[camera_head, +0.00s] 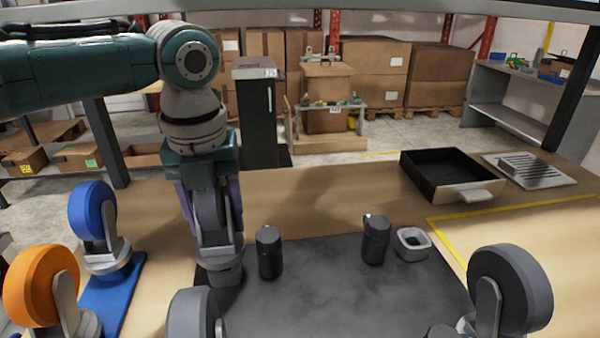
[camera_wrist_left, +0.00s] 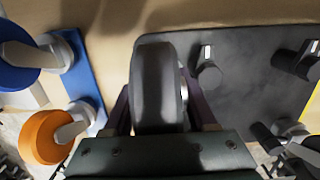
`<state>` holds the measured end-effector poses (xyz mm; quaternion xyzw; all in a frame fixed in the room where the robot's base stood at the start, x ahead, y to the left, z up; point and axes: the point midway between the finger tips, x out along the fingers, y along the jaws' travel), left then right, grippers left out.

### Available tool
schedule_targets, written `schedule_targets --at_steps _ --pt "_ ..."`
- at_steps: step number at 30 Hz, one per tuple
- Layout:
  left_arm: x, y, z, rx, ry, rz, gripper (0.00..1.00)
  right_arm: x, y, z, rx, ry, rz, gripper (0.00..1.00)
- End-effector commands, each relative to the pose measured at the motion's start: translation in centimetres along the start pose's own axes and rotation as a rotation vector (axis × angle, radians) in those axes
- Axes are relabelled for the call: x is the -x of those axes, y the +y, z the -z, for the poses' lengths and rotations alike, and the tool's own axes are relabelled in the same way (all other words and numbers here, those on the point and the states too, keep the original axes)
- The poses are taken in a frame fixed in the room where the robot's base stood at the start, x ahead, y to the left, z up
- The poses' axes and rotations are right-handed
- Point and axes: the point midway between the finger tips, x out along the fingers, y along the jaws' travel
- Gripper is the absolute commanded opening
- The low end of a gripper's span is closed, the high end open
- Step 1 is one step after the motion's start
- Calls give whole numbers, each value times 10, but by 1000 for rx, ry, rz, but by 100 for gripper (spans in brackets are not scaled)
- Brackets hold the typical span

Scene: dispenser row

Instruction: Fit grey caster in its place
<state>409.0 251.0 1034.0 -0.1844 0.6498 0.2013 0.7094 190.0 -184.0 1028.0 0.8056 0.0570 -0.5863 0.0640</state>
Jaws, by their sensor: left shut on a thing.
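My left gripper (camera_head: 211,222) points down with its two purple fingers shut on a grey caster (camera_head: 209,212), one finger on each side of its dark wheel. In the left wrist view the held wheel (camera_wrist_left: 158,85) fills the space between the fingers. The caster is upright, and its light grey base is directly above a round dark holder (camera_head: 224,273) at the left edge of the dark mat (camera_head: 330,300). I cannot tell whether the base touches the holder or is inside it. My right gripper is not in view.
Black cylinders (camera_head: 269,253) (camera_head: 376,240) and a grey square ring (camera_head: 412,244) stand on the dark mat. Another dark-wheeled caster (camera_head: 520,290) is front right. An open black drawer (camera_head: 450,176) lies behind.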

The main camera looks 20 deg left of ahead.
Motion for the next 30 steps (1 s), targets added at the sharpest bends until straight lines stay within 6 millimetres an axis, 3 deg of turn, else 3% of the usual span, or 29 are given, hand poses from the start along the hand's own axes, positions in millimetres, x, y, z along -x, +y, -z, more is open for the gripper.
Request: schedule_targets --at_steps 24,25,30 --pt "-21 0 2 0 -1 1 0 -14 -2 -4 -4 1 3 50" --pt "-20 0 2 0 -1 1 60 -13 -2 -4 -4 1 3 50" --pt "-20 0 2 0 -1 1 79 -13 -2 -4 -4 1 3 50"
